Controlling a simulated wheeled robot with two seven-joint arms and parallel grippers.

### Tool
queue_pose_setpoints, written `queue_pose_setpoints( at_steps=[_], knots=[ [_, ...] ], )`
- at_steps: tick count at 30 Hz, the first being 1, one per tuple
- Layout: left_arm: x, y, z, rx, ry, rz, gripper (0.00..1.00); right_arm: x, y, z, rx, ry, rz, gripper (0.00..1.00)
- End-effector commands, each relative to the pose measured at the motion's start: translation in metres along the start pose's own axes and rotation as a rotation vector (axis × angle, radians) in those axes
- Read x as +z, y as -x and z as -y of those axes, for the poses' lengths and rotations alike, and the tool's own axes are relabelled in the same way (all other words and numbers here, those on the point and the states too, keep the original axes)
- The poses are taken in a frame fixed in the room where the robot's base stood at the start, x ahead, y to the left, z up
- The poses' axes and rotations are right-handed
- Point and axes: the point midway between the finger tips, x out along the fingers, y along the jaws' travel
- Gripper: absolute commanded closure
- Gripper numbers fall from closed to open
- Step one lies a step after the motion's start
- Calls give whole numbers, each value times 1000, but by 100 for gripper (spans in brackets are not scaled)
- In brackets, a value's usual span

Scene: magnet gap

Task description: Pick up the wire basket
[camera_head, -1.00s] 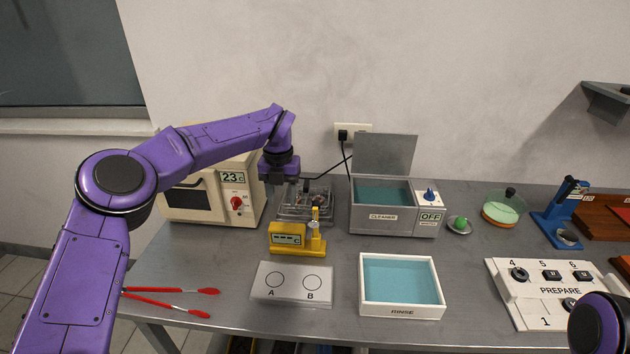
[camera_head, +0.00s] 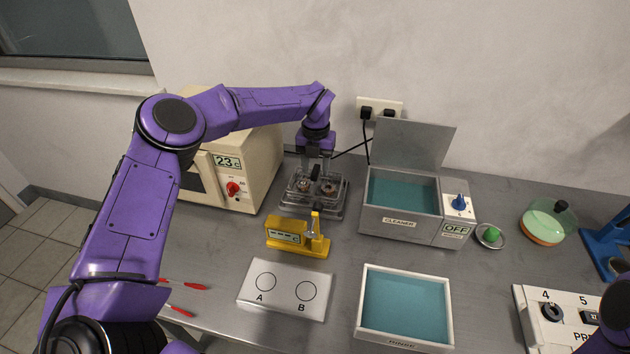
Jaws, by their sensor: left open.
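The wire basket (camera_head: 313,193) stands at the back of the table, between the cream oven and the cleaner. It looks like a low, see-through tray of thin grey wire with a few small brownish metal parts in it. My left gripper (camera_head: 316,168) points down over the basket's back part, with its fingers apart. I cannot tell whether the fingers touch the basket's handle or rim. My right arm (camera_head: 610,325) shows only as a purple piece at the lower right edge, and its gripper is out of view.
The cream oven (camera_head: 253,175) stands left of the basket, the open CLEANER bath (camera_head: 398,222) right of it. A yellow gauge (camera_head: 287,235) stands close in front. The A/B plate (camera_head: 284,289) and RINSE tray (camera_head: 450,320) lie nearer. Bare table lies between the gauge and the cleaner.

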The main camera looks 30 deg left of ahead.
Motion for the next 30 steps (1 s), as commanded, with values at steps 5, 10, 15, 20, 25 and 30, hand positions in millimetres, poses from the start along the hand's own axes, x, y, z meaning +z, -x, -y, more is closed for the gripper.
queue_pose_setpoints(
  at_steps=[5,10,15,20,25,30],
  knots=[
    [-4,-29,-1,2,0,-5,51,-10,23,-2,-1,-1,-1,57],
    [-3,-42,-2,1,1,-1,51,-10,23,-2,0,0,-1,57],
    [-3,-42,-1,1,0,0,61,-10,23,-2,0,0,-1,57],
    [-3,-42,-1,1,0,-1,100,-10,23,-2,0,0,-1,57],
    [-3,-41,-1,0,0,0,100,-10,23,-2,0,0,-1,57],
    [-2,-32,-1,-1,0,3,100,-7,17,-1,0,0,-1,57]
  ],
)
